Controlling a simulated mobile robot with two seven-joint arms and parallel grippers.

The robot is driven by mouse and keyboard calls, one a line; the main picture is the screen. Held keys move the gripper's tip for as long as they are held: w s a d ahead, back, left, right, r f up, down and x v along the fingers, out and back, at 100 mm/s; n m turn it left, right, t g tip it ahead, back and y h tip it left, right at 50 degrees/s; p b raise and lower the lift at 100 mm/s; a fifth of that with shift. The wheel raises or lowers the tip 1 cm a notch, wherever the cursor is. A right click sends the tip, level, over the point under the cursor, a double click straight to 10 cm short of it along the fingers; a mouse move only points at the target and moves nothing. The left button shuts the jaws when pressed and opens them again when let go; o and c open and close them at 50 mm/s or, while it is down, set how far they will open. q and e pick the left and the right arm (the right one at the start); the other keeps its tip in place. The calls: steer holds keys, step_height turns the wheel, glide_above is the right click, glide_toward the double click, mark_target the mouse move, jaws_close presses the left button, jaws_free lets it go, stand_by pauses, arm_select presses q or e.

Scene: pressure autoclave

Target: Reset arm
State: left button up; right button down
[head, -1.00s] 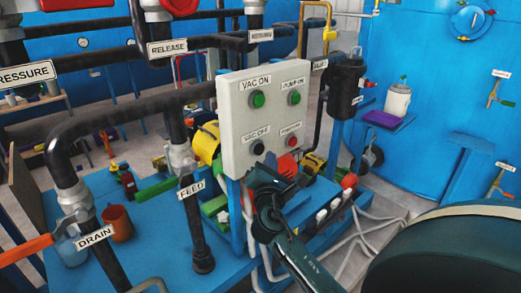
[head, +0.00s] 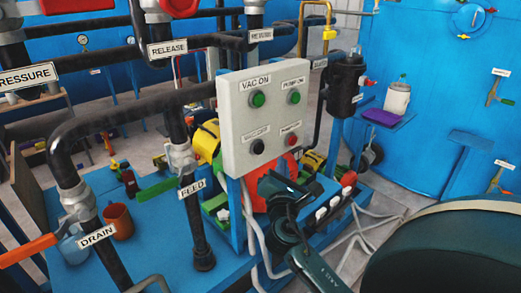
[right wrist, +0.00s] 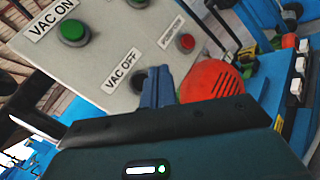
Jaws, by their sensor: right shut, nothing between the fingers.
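My right gripper (head: 284,188) is dark green, shut and empty. Its arm rises from the bottom right of the head view. The gripper is just below and in front of a grey control panel (head: 238,148) with two green buttons, a black button and a red button. In the right wrist view the closed blue-grey fingers (right wrist: 157,87) point towards the panel's lower part, beside the black button (right wrist: 139,82), which they partly overlap. I cannot tell whether they touch the panel. My left gripper is not in view.
An orange-red round part (head: 293,168) sits behind the gripper. Black pipes (head: 110,117) labelled FEED and DRAIN stand left over a blue table (head: 160,240). An orange cup (head: 118,222) stands there.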

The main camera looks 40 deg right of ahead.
steer(key=s+a+f+m+g+y, duration=0.1)
steer(key=s+a+f+m+y, duration=0.25)
steer(key=a+f, duration=0.35)
steer(key=s+a+f+m+g+y, duration=0.1)
steer(key=s+a+f+m+y, duration=0.3)
steer(key=f, duration=0.6)
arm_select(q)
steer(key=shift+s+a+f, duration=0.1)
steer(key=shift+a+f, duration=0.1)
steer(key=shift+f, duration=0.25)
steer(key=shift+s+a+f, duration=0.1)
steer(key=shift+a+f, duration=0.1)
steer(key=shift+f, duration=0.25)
arm_select(e)
steer(key=s+a+f+m+g+y, duration=0.1)
steer(key=s+a+f+m+y, duration=0.3)
steer(key=a, duration=0.3)
steer(key=s+a+f+m+g+y, duration=0.1)
steer(key=s+a+f+m+y, duration=0.2)
steer(key=s+a+m, duration=0.3)
steer(key=shift+a+f+y, duration=0.4)
steer(key=shift+a+y, duration=0.25)
steer(key=shift+a, duration=0.4)
steer(key=shift+g, duration=0.3)
